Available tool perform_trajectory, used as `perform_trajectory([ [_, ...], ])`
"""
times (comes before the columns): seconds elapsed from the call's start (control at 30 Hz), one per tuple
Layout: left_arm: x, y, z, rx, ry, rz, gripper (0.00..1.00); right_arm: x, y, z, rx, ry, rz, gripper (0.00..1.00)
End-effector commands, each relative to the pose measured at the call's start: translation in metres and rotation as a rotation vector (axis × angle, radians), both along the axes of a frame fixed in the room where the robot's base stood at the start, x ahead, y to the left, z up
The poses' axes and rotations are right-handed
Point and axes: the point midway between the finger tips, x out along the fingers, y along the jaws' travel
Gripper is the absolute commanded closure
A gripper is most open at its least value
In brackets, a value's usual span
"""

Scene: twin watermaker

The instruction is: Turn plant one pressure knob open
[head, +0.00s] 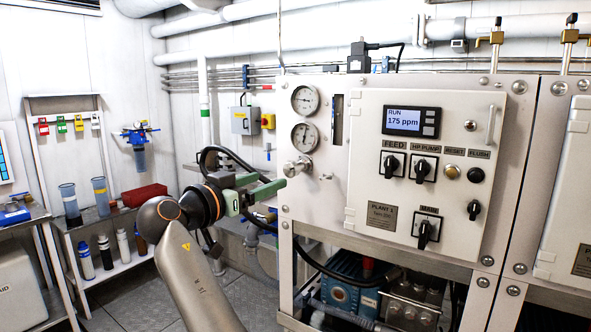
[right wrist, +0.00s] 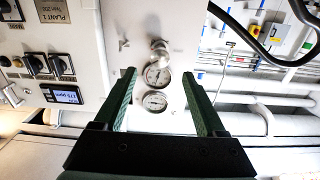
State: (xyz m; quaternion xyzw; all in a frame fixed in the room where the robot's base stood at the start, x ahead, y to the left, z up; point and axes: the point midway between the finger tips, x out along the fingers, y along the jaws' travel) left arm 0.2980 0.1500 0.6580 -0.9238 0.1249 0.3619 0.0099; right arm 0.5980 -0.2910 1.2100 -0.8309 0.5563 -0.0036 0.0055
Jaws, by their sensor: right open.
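The pressure knob (head: 298,167), a round silver knob, sticks out from the plant 1 panel (head: 330,210) below two round gauges. In the right wrist view the knob (right wrist: 159,50) shows beyond the fingertips, roughly centred between them, with the gauges closer to the gripper in the picture. My right gripper (head: 270,190) has green fingers and stands just left of and slightly below the knob in the head view. In the right wrist view the gripper (right wrist: 157,75) is open and empty, with a gap to the knob. My left gripper is not in view.
The upper gauge (head: 305,100) and lower gauge (head: 304,137) sit above the knob. A small valve (head: 327,177) is right of it. The control box (head: 430,170) with switches stands further right. A shelf rack (head: 110,215) is at left.

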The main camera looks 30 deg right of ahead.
Motion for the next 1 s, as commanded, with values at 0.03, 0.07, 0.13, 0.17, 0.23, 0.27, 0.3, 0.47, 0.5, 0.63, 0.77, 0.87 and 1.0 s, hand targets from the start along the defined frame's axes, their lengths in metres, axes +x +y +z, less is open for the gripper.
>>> perform_trajectory([
  [0.03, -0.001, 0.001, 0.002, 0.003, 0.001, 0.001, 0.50, 0.003, -0.010, 0.002, -0.001, 0.001, -0.003, 0.27],
  [0.07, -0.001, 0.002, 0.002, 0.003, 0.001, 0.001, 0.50, 0.005, -0.016, 0.002, -0.002, 0.001, -0.004, 0.27],
  [0.13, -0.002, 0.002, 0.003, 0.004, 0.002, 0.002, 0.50, 0.011, -0.029, 0.002, -0.001, 0.003, -0.003, 0.27],
  [0.17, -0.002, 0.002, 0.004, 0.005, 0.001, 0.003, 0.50, 0.013, -0.035, 0.002, -0.001, 0.003, -0.004, 0.27],
  [0.23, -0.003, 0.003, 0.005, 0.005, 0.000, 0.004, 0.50, 0.019, -0.049, 0.002, -0.002, 0.001, -0.004, 0.27],
  [0.27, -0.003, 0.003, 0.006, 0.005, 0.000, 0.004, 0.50, 0.022, -0.055, 0.002, -0.002, 0.001, -0.003, 0.27],
  [0.3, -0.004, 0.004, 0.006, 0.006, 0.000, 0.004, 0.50, 0.025, -0.061, 0.002, -0.002, 0.002, -0.002, 0.27],
  [0.47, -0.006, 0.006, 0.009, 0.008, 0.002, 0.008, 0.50, 0.035, -0.085, 0.002, -0.002, 0.002, -0.001, 0.27],
  [0.5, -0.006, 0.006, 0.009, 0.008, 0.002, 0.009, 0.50, 0.037, -0.089, 0.001, -0.002, 0.002, 0.000, 0.27],
  [0.63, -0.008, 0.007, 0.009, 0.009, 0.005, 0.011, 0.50, 0.040, -0.098, 0.001, -0.001, 0.002, 0.001, 0.27],
  [0.77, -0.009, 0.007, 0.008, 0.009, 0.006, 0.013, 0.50, 0.042, -0.100, 0.000, -0.002, 0.001, 0.002, 0.27],
  [0.87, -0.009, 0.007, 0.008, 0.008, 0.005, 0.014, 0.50, 0.042, -0.100, 0.000, -0.002, 0.001, 0.002, 0.27],
  [1.0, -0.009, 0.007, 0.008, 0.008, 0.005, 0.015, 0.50, 0.042, -0.100, 0.000, -0.001, 0.002, 0.002, 0.31],
])
